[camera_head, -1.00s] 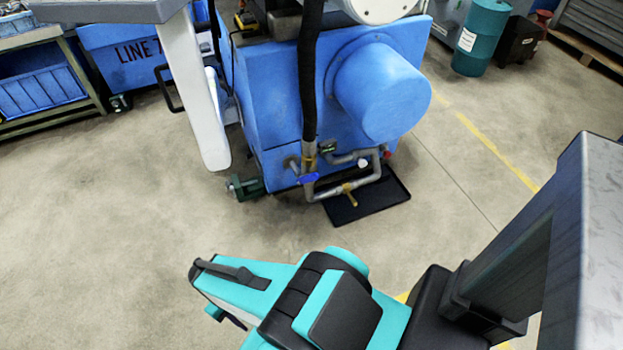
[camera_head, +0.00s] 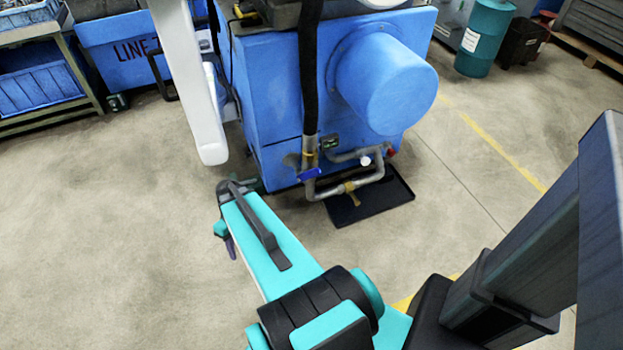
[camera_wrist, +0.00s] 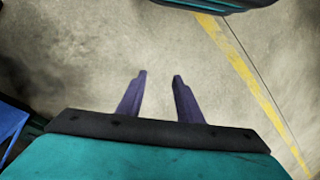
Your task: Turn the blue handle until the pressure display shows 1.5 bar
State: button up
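The blue handle (camera_head: 309,174) is small and sits on the grey pipework low on the front of the blue machine, in the head view. A small dark display (camera_head: 330,142) with a greenish face is just above it; its reading is too small to tell. My gripper (camera_head: 231,248) is at the end of my teal arm, to the left of and nearer than the handle, apart from it. In the wrist view my gripper's two purple fingers (camera_wrist: 161,75) stand apart with only bare floor between them. The handle is not in the wrist view.
A brass-coloured handle (camera_head: 351,192) is on the lower pipe, above a black drip tray (camera_head: 372,205). A black hose (camera_head: 309,70) comes down to the pipes. A white post (camera_head: 188,90) hangs left of the machine. The floor left of my arm is clear.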

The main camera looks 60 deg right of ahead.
jog(key=w+d+r+t+b, duration=0.2)
jog(key=d, duration=0.7)
jog(key=t+h+b, duration=0.3)
jog(key=t+b, duration=0.1)
jog(key=b, duration=0.4)
send_near(310, 176)
notch_tip(310, 176, up, 3)
jog(key=shift+s+d+f, duration=0.15)
jog(key=shift+s+d, duration=0.15)
jog(key=shift+d, duration=0.2)
jog(key=shift+f, duration=0.1)
jog(key=b+x, duration=0.2)
jog(key=x, duration=1.1)
jog(key=shift+a+f, duration=0.1)
jog(key=shift+f, duration=0.3)
jog(key=shift+c, duration=0.2)
grip_shut()
